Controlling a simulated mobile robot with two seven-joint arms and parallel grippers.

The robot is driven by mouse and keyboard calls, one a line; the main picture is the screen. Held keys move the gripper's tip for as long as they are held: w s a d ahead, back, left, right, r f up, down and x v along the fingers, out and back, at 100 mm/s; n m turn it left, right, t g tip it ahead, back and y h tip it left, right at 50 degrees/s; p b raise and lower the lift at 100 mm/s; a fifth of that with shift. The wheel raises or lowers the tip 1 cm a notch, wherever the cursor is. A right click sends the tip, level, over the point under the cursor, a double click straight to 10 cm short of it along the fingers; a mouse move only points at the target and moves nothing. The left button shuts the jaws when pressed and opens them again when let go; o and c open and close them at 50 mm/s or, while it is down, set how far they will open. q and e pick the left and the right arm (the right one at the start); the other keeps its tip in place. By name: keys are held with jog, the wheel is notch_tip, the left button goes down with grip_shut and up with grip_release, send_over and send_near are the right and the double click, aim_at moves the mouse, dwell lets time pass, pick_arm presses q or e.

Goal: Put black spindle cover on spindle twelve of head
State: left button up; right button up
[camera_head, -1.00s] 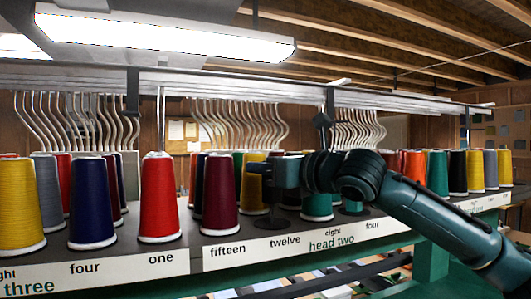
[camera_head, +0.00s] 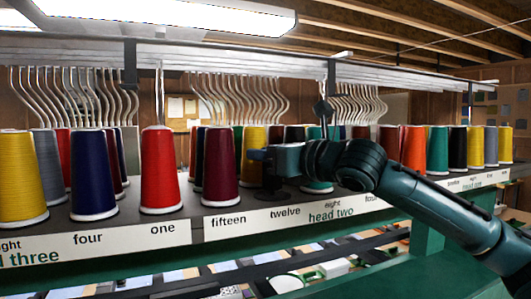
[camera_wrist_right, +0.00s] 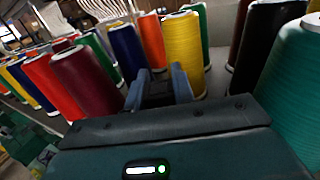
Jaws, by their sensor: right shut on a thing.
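My right gripper (camera_head: 262,156) is over the shelf behind the label "twelve" (camera_head: 285,211), its fingers pointing left. It is shut on a dark piece, taken to be the black spindle cover, mostly hidden by the fingers. Below the fingers a black round base (camera_head: 275,196) shows at the twelve place; whether it belongs to the cover or the spindle I cannot tell. In the right wrist view my fingers (camera_wrist_right: 162,84) are close together, with a dark, unclear patch between them. My left gripper is out of view.
A maroon cone (camera_head: 221,165) stands close left of my right gripper, and a yellow cone (camera_head: 253,140) behind it. A teal cone (camera_wrist_right: 296,95) is near on the right in the wrist view. Wire hooks and a rail (camera_head: 235,78) run above the shelf.

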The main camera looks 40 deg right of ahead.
jog(key=shift+f, duration=0.2)
dwell(0.4)
jog(key=shift+f, duration=0.1)
jog(key=o, duration=1)
jog(key=s, duration=0.4)
jog(key=s+b, duration=0.1)
jog(key=s, duration=0.3)
jog(key=s+d+b, duration=0.1)
jog(key=s, duration=0.4)
jog(key=shift+s+d, duration=0.1)
